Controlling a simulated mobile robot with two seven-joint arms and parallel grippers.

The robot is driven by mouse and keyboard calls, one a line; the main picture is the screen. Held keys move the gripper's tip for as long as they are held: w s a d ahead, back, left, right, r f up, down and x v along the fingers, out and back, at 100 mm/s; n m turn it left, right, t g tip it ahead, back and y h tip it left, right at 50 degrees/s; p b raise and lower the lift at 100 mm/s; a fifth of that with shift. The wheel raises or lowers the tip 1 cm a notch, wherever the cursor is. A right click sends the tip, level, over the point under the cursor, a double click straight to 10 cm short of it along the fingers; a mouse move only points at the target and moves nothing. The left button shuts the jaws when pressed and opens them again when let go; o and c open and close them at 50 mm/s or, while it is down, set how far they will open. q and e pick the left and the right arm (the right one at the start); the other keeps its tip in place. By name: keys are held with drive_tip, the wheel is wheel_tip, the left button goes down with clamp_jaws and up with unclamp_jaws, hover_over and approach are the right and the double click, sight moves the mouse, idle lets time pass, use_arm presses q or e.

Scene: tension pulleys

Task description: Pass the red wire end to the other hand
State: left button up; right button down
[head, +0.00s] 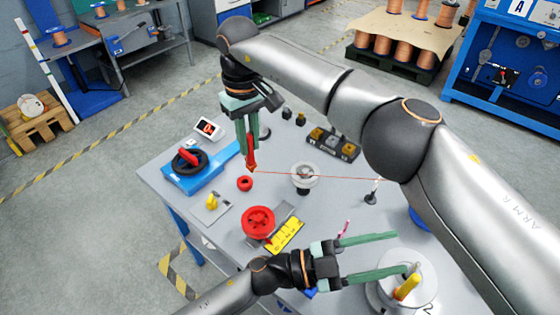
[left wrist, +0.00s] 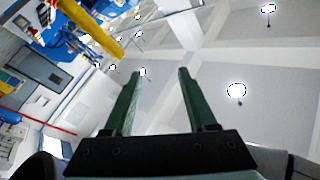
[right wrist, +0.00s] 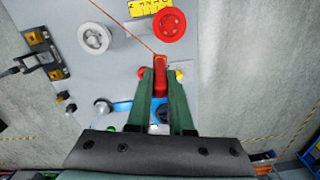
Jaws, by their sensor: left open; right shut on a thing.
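The red wire end (head: 251,160) is a red tapered piece with a thin red wire running right from its tip, past the white pulley (head: 304,178) towards a small dark post (head: 371,196). My right gripper (head: 250,150) is shut on it and holds it pointing down over the table's left part. In the right wrist view the wire end (right wrist: 160,76) sits between the fingers, its tip sticking out. My left gripper (head: 402,253) is open and empty at the front right, well apart from the wire end. The left wrist view shows nothing between its fingers (left wrist: 160,73).
A red pulley (head: 258,221), yellow label plate (head: 287,236) and small red ring (head: 245,184) lie on the table. A blue device with a black wheel (head: 190,163) is at left. A white spool with a yellow handle (head: 407,287) stands beside my left gripper.

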use_arm(q)
drive_tip(key=s+d+f+m+g+y, duration=0.3)
drive_tip(key=s+d+m+g+y, duration=0.1)
drive_tip(key=s+m+g+y, duration=0.6)
drive_tip(key=w+a+f+t+y, duration=0.4)
drive_tip(key=a+f+y, duration=0.3)
drive_tip(key=f+y, duration=0.2)
drive_tip(key=w+a+r+n+t+y, duration=0.2)
drive_tip(key=w+a+t+y, duration=0.5)
drive_tip(key=w, duration=0.5)
drive_tip(key=w+a+r+n+t+y, duration=0.5)
drive_tip(key=w+a+r+t, duration=0.15)
drive_tip(key=w+r, duration=0.65)
drive_tip(key=s+a+x, duration=0.1)
drive_tip(key=x, duration=1)
drive_tip(key=shift+w, duration=0.1)
drive_tip(key=shift+c, duration=0.2)
drive_tip(key=shift+r, duration=0.1)
clamp_jaws()
